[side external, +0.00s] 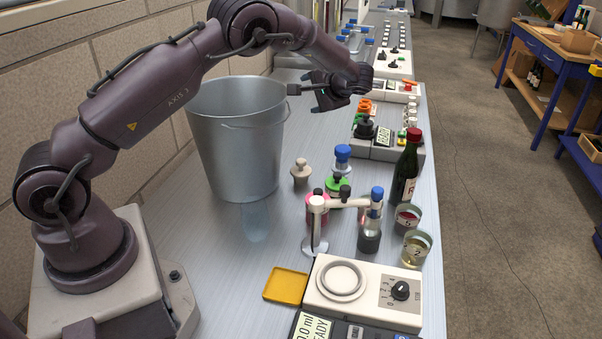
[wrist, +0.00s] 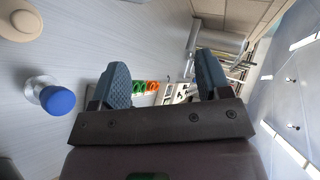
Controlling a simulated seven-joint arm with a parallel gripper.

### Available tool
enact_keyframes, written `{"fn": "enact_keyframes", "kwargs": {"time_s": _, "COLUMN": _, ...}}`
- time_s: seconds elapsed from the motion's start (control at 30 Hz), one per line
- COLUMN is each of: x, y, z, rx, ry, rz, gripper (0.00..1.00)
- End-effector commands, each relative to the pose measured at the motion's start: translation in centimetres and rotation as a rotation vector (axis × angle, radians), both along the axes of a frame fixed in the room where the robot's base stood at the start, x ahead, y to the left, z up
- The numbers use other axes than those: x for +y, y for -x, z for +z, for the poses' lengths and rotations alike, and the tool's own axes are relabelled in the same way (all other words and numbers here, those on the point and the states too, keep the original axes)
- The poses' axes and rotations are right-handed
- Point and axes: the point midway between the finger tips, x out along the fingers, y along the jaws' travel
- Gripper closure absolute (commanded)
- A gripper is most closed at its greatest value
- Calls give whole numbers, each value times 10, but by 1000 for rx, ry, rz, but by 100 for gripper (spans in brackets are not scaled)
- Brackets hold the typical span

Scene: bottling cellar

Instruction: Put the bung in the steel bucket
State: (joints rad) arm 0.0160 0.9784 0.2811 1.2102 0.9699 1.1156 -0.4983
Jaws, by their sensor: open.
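The bung (side external: 300,172) is a small beige stopper with a round knob. It stands upright on the bench just right of the steel bucket (side external: 238,140) in the side view. A beige round top, likely the bung, shows in the wrist view's top left corner (wrist: 20,20). The bucket is large, grey and open at the top, with a thin wire handle; its inside is mostly hidden. My gripper (side external: 312,93) is open and empty, raised to the right of the bucket's rim, apart from the bung. Its two fingers also show in the wrist view (wrist: 163,80).
A blue-capped bottle (side external: 342,158) stands right of the bung, also in the wrist view (wrist: 50,98). Nearer are a clamp stand (side external: 318,225), a cream stirrer (side external: 365,292) and a yellow dish (side external: 286,285). A wine bottle (side external: 406,170) stands near the right edge.

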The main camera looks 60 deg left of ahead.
Motion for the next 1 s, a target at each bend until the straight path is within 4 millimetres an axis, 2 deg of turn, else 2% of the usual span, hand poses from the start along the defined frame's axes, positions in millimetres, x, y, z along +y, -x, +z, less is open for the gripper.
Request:
{"fn": "enact_keyframes", "kwargs": {"time_s": 0.03, "x": 6, "y": -4, "z": 1, "rx": -183, "ry": 56, "rz": 127, "gripper": 30}}
{"fn": "enact_keyframes", "kwargs": {"time_s": 0.1, "x": 11, "y": -9, "z": 0, "rx": -437, "ry": 135, "rz": 319, "gripper": 30}}
{"fn": "enact_keyframes", "kwargs": {"time_s": 0.2, "x": 19, "y": -8, "z": -6, "rx": -762, "ry": 203, "rz": 652, "gripper": 30}}
{"fn": "enact_keyframes", "kwargs": {"time_s": 0.4, "x": 24, "y": 9, "z": -29, "rx": -1156, "ry": 154, "rz": 1300, "gripper": 30}}
{"fn": "enact_keyframes", "kwargs": {"time_s": 0.6, "x": 17, "y": 19, "z": -49, "rx": -1399, "ry": -33, "rz": 1900, "gripper": 30}}
{"fn": "enact_keyframes", "kwargs": {"time_s": 0.8, "x": 2, "y": 19, "z": -62, "rx": -1499, "ry": -316, "rz": 2411, "gripper": 30}}
{"fn": "enact_keyframes", "kwargs": {"time_s": 0.9, "x": -4, "y": 18, "z": -65, "rx": -1501, "ry": -429, "rz": 2553, "gripper": 30}}
{"fn": "enact_keyframes", "kwargs": {"time_s": 1.0, "x": -7, "y": 17, "z": -67, "rx": -1495, "ry": -495, "rz": 2625, "gripper": 30}}
